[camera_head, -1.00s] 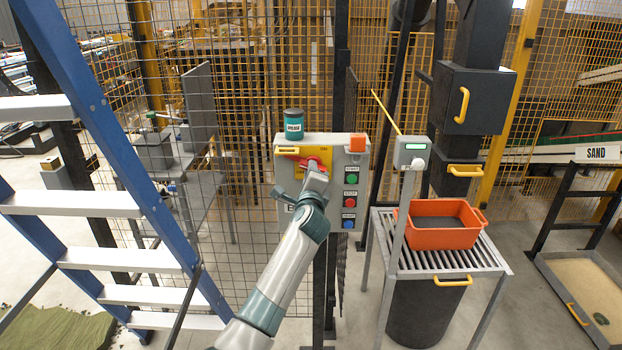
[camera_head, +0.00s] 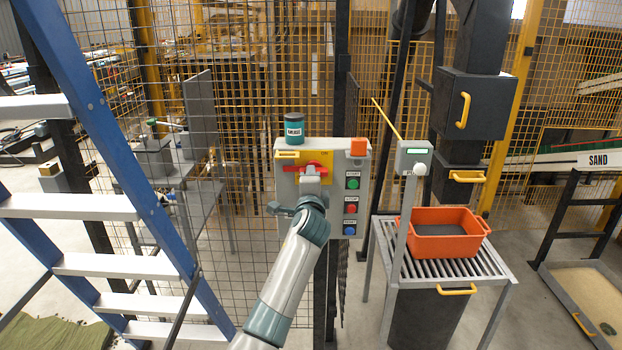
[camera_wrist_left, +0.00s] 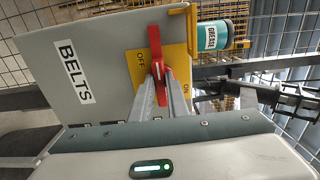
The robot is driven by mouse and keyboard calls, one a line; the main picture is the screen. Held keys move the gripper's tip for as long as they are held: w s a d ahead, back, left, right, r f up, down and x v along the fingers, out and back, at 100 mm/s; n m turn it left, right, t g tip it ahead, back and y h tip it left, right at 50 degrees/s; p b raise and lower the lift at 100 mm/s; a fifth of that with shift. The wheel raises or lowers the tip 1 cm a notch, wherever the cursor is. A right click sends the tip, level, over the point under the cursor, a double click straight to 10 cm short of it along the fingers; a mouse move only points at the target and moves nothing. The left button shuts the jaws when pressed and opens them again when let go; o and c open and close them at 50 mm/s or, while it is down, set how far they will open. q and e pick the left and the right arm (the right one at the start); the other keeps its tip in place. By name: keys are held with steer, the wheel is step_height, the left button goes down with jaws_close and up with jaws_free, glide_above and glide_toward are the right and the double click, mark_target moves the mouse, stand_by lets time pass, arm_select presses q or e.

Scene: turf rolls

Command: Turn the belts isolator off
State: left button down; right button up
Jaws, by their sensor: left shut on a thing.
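The belts isolator is a red handle (camera_head: 290,168) on a yellow plate on a grey control box (camera_head: 284,186). A BELTS label (camera_wrist_left: 75,71) is on the box face. My left gripper (camera_wrist_left: 162,88) is shut on the red handle, with one finger on each side of its grip. In the head view my left gripper (camera_head: 312,172) covers part of the handle and plate. My right gripper is out of view.
A grease can (camera_head: 294,130) stands on the box top. Green, red and blue buttons (camera_head: 350,209) line its right side. A grey post unit (camera_head: 414,158) and an orange tub (camera_head: 440,246) on a grate are to the right. A blue ladder (camera_head: 110,130) is at left.

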arm_select(q)
steer(key=c, duration=1.7)
jaws_free()
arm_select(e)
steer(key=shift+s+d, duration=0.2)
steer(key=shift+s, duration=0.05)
arm_select(q)
steer(key=shift+s, duration=0.1)
